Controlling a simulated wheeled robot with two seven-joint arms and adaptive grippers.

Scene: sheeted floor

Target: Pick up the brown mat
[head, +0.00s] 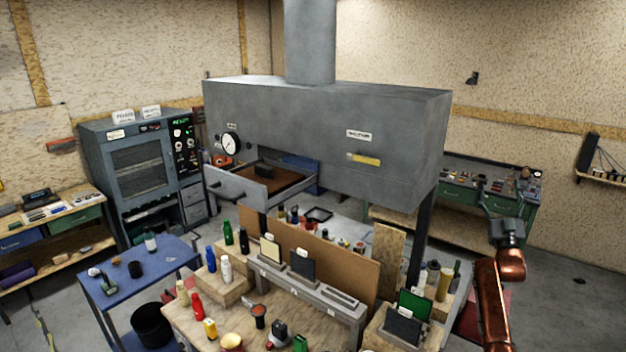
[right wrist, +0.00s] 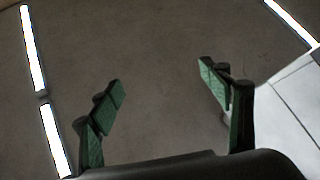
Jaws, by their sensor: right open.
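A flat brown mat (head: 284,180) lies inside the pulled-out drawer (head: 238,190) of the big grey hood. A small dark block (head: 268,167) rests on it, and the drawer's front and the hood hide part of it. My right gripper (head: 498,213) is at the right of the head view, well apart from the drawer. In the right wrist view my right gripper (right wrist: 162,85) has its green-padded fingers spread, with nothing between them. That view shows the ceiling and its light strips, not the mat. My left gripper is not in view.
Below the hood stands a crowded wooden bench (head: 240,318) with bottles, boxes and an upright brown board (head: 330,262). A blue table (head: 160,270) is at left, and a green-drawered bench (head: 460,197) is behind my right arm. Grey floor (head: 570,300) is open at right.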

